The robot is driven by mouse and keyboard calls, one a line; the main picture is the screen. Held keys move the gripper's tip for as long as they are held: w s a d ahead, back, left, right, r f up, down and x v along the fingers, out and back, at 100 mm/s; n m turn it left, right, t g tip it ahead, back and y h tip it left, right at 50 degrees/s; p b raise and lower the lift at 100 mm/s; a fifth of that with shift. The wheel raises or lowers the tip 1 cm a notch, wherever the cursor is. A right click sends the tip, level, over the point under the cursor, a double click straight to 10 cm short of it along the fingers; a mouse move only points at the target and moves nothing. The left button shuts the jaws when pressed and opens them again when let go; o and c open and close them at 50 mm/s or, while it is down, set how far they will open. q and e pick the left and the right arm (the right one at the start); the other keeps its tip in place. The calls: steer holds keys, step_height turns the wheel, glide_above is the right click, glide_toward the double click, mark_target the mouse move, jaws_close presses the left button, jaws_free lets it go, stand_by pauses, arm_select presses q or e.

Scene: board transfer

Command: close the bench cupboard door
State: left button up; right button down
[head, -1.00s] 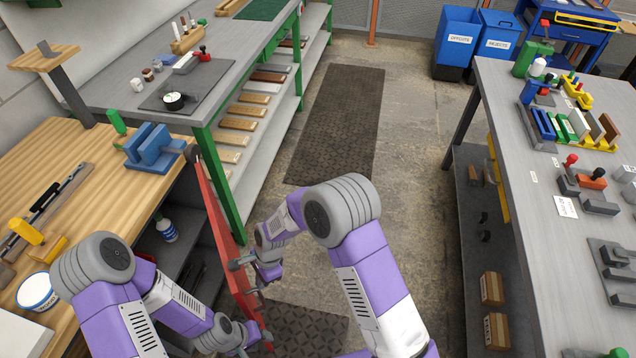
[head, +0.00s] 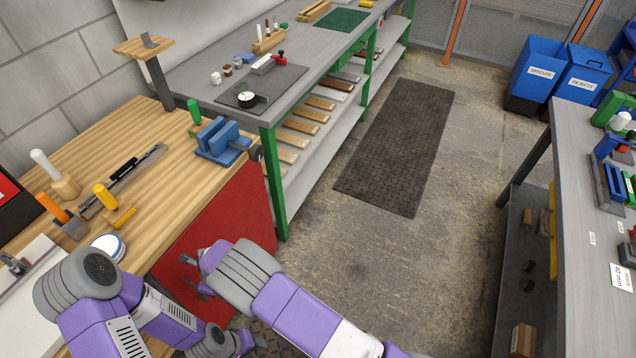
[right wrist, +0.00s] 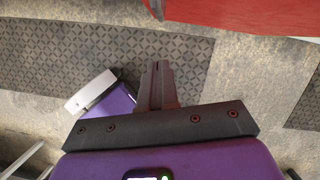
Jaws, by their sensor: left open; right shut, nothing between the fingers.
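The red cupboard door (head: 225,225) now lies along the front of the wooden bench (head: 150,160), and I see no gap along its top edge. Its lower part is hidden behind my arms. A grey handle (head: 187,260) seems to show on its face. My right gripper (head: 203,289) is in front of the door, partly hidden by its wrist. In the right wrist view its fingers (right wrist: 157,68) are shut and empty, with the door's red edge (right wrist: 240,14) beyond them, apart. My left gripper (head: 258,343) is open, low at the bottom, away from the door.
A blue vice (head: 222,142) and hand tools sit on the bench top. A grey bench with green legs (head: 273,180) adjoins it at the back. A dark floor mat (head: 397,145) lies in the aisle, which is clear. Another grey table (head: 580,225) stands on the right.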

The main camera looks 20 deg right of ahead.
steer(key=shift+a, duration=0.2)
steer(key=shift+d, duration=0.15)
steer(key=s+d+r+p, duration=0.3)
steer(key=d+r, duration=0.2)
steer(key=r, duration=0.5)
steer(key=shift+s+d+r+p, duration=0.15)
steer(key=shift+s+d+p, duration=0.1)
steer(key=shift+s+p, duration=0.1)
steer(key=s+d+f+n, duration=0.3)
steer(key=d+n, duration=0.1)
steer(key=d, duration=0.3)
steer(key=s+d+f+n+g, duration=0.1)
steer(key=s+d+f+n, duration=0.25)
steer(key=d, duration=0.25)
steer(key=s+d+f+n, duration=0.3)
steer(key=d+n, duration=0.2)
steer(key=d, duration=0.2)
steer(key=s+d+n+y, duration=0.1)
steer(key=s+d+n, duration=0.1)
steer(key=s+n, duration=0.5)
steer(key=shift+s+d+r+n, duration=0.3)
steer(key=shift+d+r+n, duration=0.05)
steer(key=shift+n, duration=0.2)
